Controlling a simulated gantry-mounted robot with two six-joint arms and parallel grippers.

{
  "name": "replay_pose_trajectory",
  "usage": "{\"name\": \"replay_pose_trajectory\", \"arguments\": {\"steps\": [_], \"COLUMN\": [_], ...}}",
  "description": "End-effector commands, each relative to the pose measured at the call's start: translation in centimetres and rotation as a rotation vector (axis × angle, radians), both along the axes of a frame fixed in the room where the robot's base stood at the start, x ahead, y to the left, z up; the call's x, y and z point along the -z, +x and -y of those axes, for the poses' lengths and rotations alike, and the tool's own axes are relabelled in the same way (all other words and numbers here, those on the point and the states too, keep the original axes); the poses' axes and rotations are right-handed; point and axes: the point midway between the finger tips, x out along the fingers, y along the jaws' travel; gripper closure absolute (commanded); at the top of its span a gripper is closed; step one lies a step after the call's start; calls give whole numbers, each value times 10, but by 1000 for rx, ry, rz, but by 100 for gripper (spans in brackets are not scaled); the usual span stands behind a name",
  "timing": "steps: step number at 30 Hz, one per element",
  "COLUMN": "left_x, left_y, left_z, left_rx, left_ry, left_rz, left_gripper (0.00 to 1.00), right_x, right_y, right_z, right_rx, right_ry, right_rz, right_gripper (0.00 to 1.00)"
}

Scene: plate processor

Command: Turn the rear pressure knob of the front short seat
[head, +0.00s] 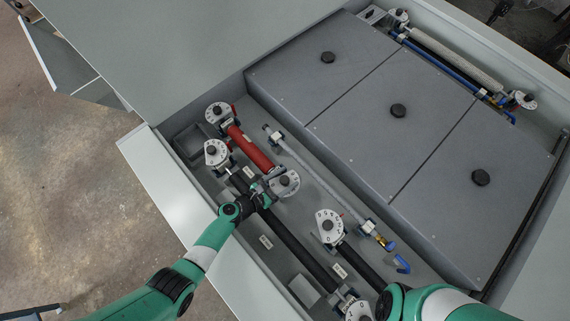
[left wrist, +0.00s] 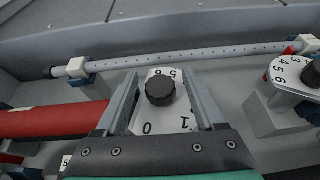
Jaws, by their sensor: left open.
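A black pressure knob (left wrist: 160,92) on a white numbered dial (left wrist: 152,118) sits at the near end of the red roller (head: 251,147). This dial also shows in the head view (head: 291,188). My left gripper (left wrist: 162,80) is open, with one finger on each side of the knob and visible gaps between. In the head view my left gripper (head: 270,189) is at the dial's left edge and partly covers the roller end. Another dial with a knob (head: 218,112) stands at the roller's far end. My right gripper is not visible; only my right arm shows at the bottom right.
Other dials stand close by, one left of the red roller (head: 215,152) and one to the right (head: 328,226). A thin perforated tube (head: 318,178) runs behind the knob. Black rollers (head: 300,246) lie in front. Large grey covers (head: 390,115) fill the back.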

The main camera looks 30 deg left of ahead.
Motion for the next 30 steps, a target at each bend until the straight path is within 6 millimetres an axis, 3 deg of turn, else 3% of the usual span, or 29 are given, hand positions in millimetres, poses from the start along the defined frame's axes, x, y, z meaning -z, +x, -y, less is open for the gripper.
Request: {"name": "replay_pose_trajectory", "arguments": {"steps": [3, 15, 23, 30], "left_x": [-1, -1, 0, 1], "left_y": [0, 0, 0, 0], "left_z": [0, 0, 2, 2], "left_rx": [0, 0, -37, -215], "left_ry": [0, 0, 0, 1], "left_rz": [0, 0, 1, 1], "left_gripper": [29, 100, 100, 100], "right_x": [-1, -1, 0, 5], "right_y": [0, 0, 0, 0], "right_z": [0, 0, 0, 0], "right_rx": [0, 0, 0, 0], "right_ry": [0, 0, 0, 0], "right_rz": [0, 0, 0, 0], "right_gripper": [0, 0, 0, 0]}}
